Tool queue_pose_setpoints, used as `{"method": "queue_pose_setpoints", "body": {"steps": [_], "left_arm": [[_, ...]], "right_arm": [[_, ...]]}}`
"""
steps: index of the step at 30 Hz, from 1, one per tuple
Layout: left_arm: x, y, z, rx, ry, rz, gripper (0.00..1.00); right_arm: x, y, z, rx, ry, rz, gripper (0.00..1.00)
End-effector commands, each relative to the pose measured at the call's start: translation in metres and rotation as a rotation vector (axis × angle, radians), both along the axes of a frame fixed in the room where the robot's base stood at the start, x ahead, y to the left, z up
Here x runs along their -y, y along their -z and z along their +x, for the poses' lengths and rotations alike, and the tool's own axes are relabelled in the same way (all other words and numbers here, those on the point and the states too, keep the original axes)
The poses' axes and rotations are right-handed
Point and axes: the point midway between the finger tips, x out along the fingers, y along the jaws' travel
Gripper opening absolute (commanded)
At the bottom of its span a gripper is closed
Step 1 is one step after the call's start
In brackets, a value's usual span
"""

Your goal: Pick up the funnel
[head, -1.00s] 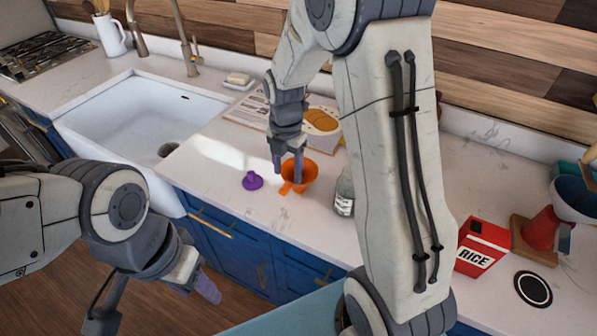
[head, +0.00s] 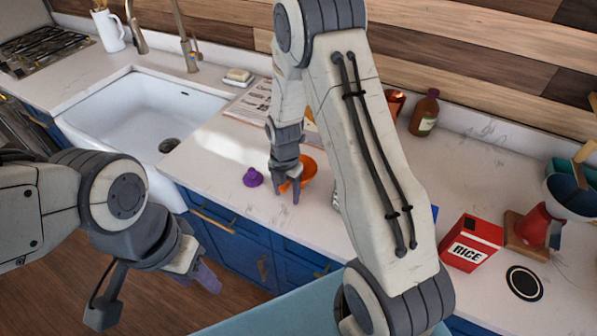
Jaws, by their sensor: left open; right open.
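The orange funnel (head: 309,168) stands on the white counter right of the sink, partly hidden behind my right gripper. My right gripper (head: 286,190) is open and points down at the funnel, with its fingertips low at the funnel's near left side. I cannot tell whether the fingers touch it or have its edge between them. My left gripper (head: 200,278) is open and empty, in front of the counter and over the floor, well away from the funnel.
A small purple object (head: 253,177) sits just left of the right gripper. A clear bottle is mostly hidden behind my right arm. A red rice box (head: 471,243), brown bottle (head: 424,112) and copper cup (head: 394,104) stand to the right. The white sink (head: 120,110) lies left.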

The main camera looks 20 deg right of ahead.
Motion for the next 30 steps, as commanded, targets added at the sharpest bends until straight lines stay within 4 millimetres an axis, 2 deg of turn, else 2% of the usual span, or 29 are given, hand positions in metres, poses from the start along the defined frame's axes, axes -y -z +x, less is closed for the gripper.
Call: {"method": "queue_pose_setpoints", "body": {"steps": [2, 6, 7, 16, 19, 23, 30], "left_arm": [[0.000, 0.000, 0.000, 0.000, 0.000, 0.000, 0.50], [0.000, 0.000, 0.000, 0.000, 0.000, 0.000, 0.50], [0.000, 0.000, 0.000, 0.000, 0.000, 0.000, 0.50], [0.000, 0.000, 0.000, 0.000, 0.000, 0.000, 0.50], [0.000, 0.003, 0.000, 0.000, 0.000, 0.000, 0.50], [0.000, 0.008, 0.000, 0.000, 0.000, 0.000, 0.50], [0.000, 0.016, 0.000, 0.000, 0.001, 0.000, 0.50]], "right_arm": [[0.000, 0.000, 0.000, 0.000, 0.000, 0.000, 0.60], [0.000, 0.000, 0.000, 0.000, 0.000, 0.000, 0.06], [0.000, 0.000, 0.000, 0.000, 0.000, 0.000, 0.00], [0.000, -0.001, 0.000, 0.001, 0.000, 0.000, 0.00], [0.000, -0.008, 0.001, 0.004, 0.000, 0.000, 0.00], [0.000, -0.027, 0.002, 0.007, 0.000, 0.000, 0.00], [0.000, -0.075, 0.002, 0.007, 0.000, 0.000, 0.00]]}}
